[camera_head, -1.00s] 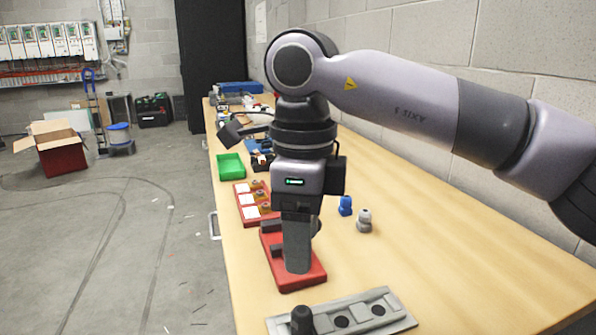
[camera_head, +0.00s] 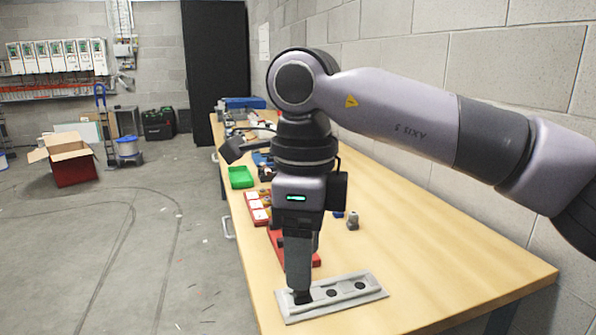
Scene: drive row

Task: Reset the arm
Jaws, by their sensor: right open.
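My right arm (camera_head: 415,115) reaches in from the right over the workbench, with the wrist pointing down. Its gripper (camera_head: 299,287) is open, fingers downward, over the left end of the grey plate (camera_head: 360,295). A black piece (camera_head: 303,298) shows at the fingertips at that end of the plate; the fingers hide most of it. I cannot tell whether the fingers touch it. Two dark round holes show in the rest of the plate. My left gripper is not in view.
A red fixture (camera_head: 314,262) lies partly behind the gripper. A grey knob (camera_head: 353,220), a red tray (camera_head: 256,207) and a green bin (camera_head: 240,177) stand farther back. The bench's right side is clear. A concrete wall (camera_head: 440,60) runs along the right.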

